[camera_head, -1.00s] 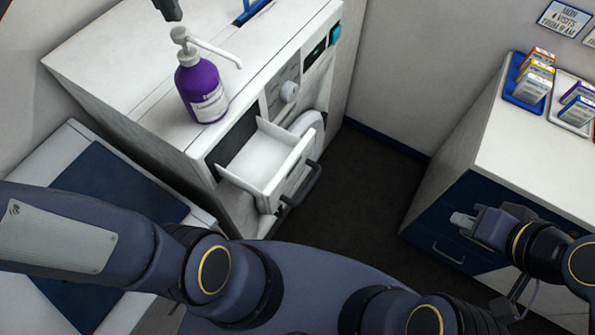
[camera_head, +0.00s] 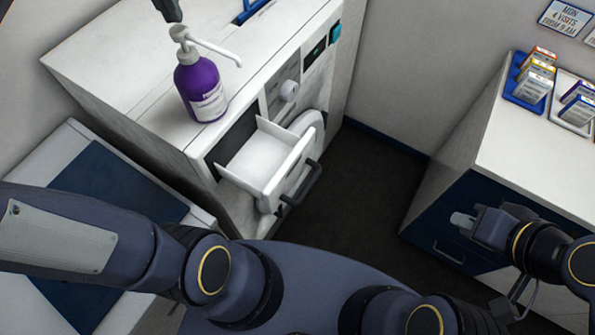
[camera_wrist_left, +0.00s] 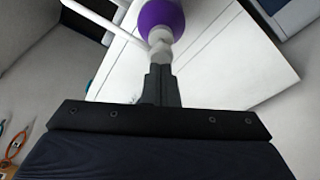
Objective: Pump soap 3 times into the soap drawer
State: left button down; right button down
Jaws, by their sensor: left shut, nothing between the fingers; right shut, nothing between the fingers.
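A purple soap bottle (camera_head: 202,90) with a white pump head (camera_head: 180,33) stands upright on the white machine's top. Its long nozzle (camera_head: 217,52) points right, toward the drawer side. The soap drawer (camera_head: 262,165) is pulled out of the machine front below the bottle, and its visible inside looks white and bare. My left gripper (camera_head: 170,10) is shut just above the pump head, cut off by the top edge. In the left wrist view its shut fingers (camera_wrist_left: 161,84) point at the pump head (camera_wrist_left: 160,40); whether they touch it is unclear. My right gripper (camera_head: 462,220) is shut and empty, far from the bottle.
A white counter (camera_head: 530,150) with blue drawer fronts stands at right, bearing trays of small boxes (camera_head: 535,80). Dark floor (camera_head: 365,185) lies open between them.

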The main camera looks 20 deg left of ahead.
pick_arm(q)
jog(key=shift+s+b+x, duration=0.25)
jog(key=shift+b+x, duration=0.55)
jog(key=shift+x, duration=0.45)
jog(key=shift+d, duration=0.1)
jog(key=shift+w+p+v, duration=0.15)
jog(key=shift+p+v, duration=0.55)
jog(key=shift+p, duration=0.05)
jog(key=shift+w+p+v, duration=0.15)
jog(key=shift+p+v, duration=0.6)
jog(key=shift+f, duration=0.1)
